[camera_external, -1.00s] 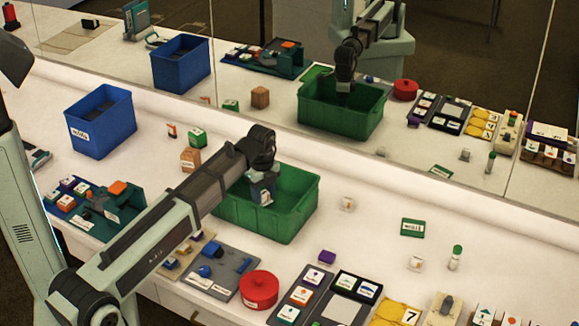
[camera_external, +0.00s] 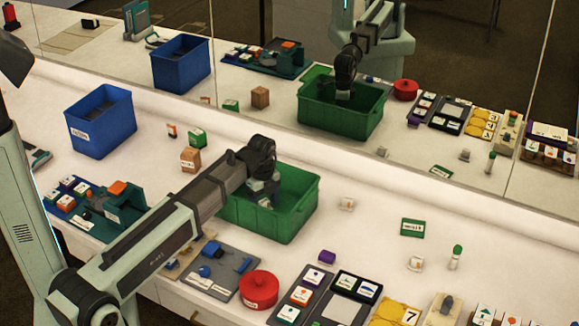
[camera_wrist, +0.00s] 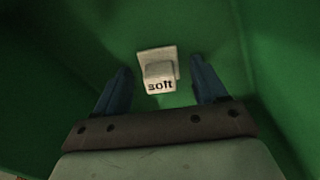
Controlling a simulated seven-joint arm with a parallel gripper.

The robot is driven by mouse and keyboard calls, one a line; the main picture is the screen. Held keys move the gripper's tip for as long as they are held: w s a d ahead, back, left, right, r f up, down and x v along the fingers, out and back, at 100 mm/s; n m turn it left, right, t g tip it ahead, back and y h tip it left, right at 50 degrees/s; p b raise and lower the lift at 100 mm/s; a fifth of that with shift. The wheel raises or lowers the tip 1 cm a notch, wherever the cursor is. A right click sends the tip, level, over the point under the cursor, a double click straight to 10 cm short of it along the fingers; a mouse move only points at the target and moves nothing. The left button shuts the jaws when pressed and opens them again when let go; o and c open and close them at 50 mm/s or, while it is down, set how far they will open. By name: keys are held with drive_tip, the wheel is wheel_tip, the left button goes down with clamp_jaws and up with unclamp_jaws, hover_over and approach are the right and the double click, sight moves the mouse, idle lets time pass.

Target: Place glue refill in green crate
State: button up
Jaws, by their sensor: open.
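The green crate (camera_external: 270,222) stands in the middle of the table, and its green inside fills the wrist view (camera_wrist: 60,50). My gripper (camera_external: 262,200) is down inside the crate's opening. In the wrist view my gripper (camera_wrist: 160,65) is open, its two blue fingers apart. A small white piece marked "soft" (camera_wrist: 158,78) shows between and just beyond the fingers, with gaps on both sides, against the crate's inside. I cannot tell whether this piece is the glue refill, or whether it rests on the crate floor. The crate's near wall hides the fingertips in the outside view.
A blue crate (camera_external: 101,124) stands at the left, with a wooden block (camera_external: 190,160) and a green block (camera_external: 197,138) between it and the green crate. A red round pot (camera_external: 259,289) stands in front. A green-capped bottle (camera_external: 455,257) stands right. A mirror lines the back.

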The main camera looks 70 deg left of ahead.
sight(264, 201)
wheel_tip(264, 201, up, 12)
drive_tip(key=shift+r, duration=0.15)
idle(0.7)
drive_tip(key=shift+o, duration=0.3)
